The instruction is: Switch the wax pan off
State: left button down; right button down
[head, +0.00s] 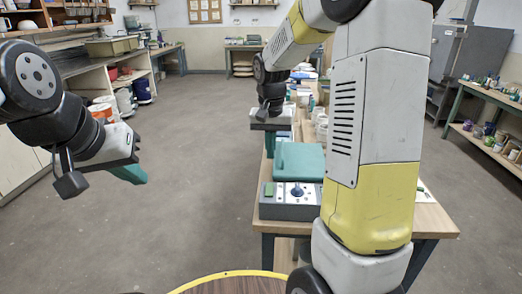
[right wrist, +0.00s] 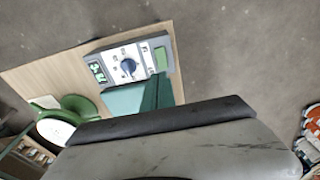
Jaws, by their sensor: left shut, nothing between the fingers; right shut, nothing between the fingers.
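The wax pan (head: 298,162) is a grey box with a teal lid, standing on the near end of the wooden table. The right wrist view also shows the panel, with the knob (right wrist: 128,67), a green switch (right wrist: 161,58) and a small green display (right wrist: 97,72). My right gripper (head: 270,143) is shut and empty, above the table's left edge beyond the pan, apart from the panel. My left gripper (head: 132,174) is shut and empty over open floor at the left.
The wooden table (head: 432,222) runs away behind my right arm, with pots and jars further back. A green round item (right wrist: 82,107) lies on it in the right wrist view. Buckets (head: 142,90) stand by the left counter. The floor (head: 200,150) between is clear.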

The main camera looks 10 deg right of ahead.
aim_at(269, 185)
jog(key=shift+w+t, duration=0.3)
jog(key=shift+w, duration=0.4)
jog(key=f, duration=0.4)
jog(key=w+f, duration=0.1)
jog(key=f, duration=0.4)
jog(key=w+f, duration=0.1)
jog(key=f, duration=0.3)
jog(key=shift+d+f, duration=0.3)
jog(key=shift+f, duration=0.1)
